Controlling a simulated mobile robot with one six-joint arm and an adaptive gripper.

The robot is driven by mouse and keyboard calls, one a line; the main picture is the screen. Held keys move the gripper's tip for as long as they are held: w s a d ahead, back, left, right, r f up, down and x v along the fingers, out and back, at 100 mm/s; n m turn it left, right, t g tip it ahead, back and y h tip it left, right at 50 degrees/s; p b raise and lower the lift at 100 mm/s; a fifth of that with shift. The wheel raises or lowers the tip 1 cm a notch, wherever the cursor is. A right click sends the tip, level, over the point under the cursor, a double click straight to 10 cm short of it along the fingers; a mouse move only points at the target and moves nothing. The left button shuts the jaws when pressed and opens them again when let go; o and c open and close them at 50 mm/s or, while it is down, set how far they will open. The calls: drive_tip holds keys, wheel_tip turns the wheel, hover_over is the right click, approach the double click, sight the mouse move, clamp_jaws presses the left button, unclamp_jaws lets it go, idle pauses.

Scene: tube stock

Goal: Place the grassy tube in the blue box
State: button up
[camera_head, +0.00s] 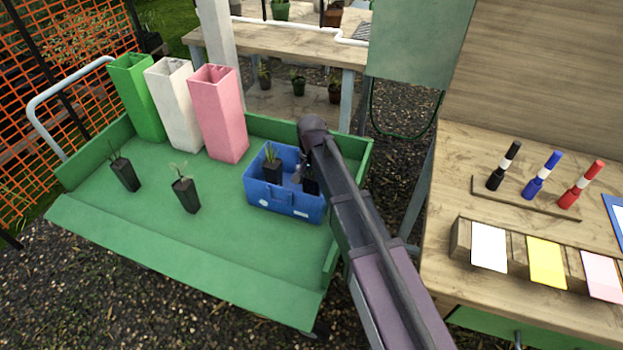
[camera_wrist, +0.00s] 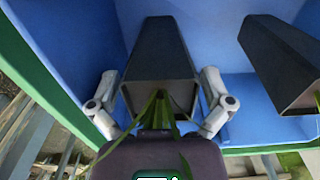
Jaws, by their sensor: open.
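The blue box (camera_head: 283,201) stands on the green cart bed. In the wrist view, a black tube with long grassy leaves (camera_wrist: 158,60) is in the blue box (camera_wrist: 228,45), between the fingers of my gripper (camera_wrist: 158,82). My gripper is open, with one finger on each side of this tube. In the head view my gripper (camera_head: 304,172) reaches down into the right part of the box, and the tube there (camera_head: 311,187) is partly hidden by it. A second black planted tube (camera_head: 272,171) stands in the box and also shows in the wrist view (camera_wrist: 283,65).
Two black planted tubes (camera_head: 126,175) (camera_head: 186,195) stand on the cart (camera_head: 120,235) left of the box. Green (camera_head: 137,97), white (camera_head: 176,108) and pink (camera_head: 219,115) tall containers stand behind them. A wooden bench (camera_head: 450,200) with markers and cards is at the right.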

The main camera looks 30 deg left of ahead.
drive_tip(key=shift+r, duration=0.15)
wheel_tip(320, 180, up, 12)
drive_tip(key=p, duration=1.2)
